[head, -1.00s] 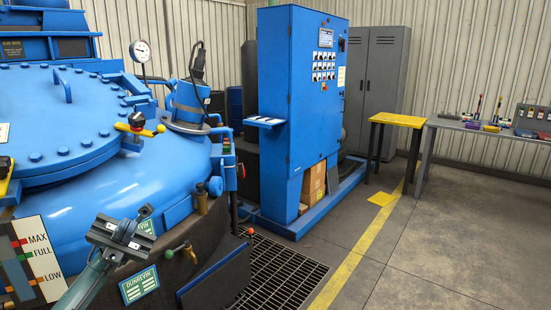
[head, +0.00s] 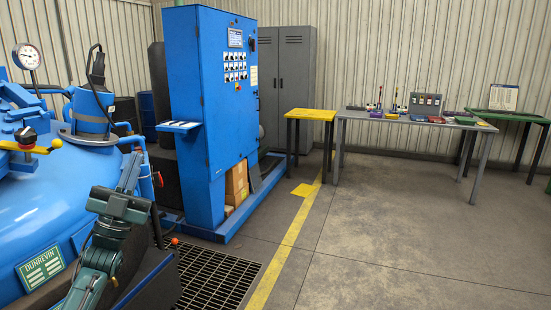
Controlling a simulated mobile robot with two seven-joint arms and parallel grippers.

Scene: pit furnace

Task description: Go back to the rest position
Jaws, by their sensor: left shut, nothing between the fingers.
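My left gripper (head: 132,165) is raised at the lower left in the head view, in front of the blue furnace (head: 30,220). Its fingers point up and are shut, with nothing held between them. It overlaps the furnace's side in the picture; I cannot tell how far apart they are. My right gripper is not in view.
A blue control cabinet (head: 205,110) stands past the furnace on a blue base. A floor grate (head: 205,280) lies before it. A yellow table (head: 308,114), a grey workbench (head: 400,121) and a green table (head: 505,115) stand at the back. The floor (head: 400,230) at right is clear.

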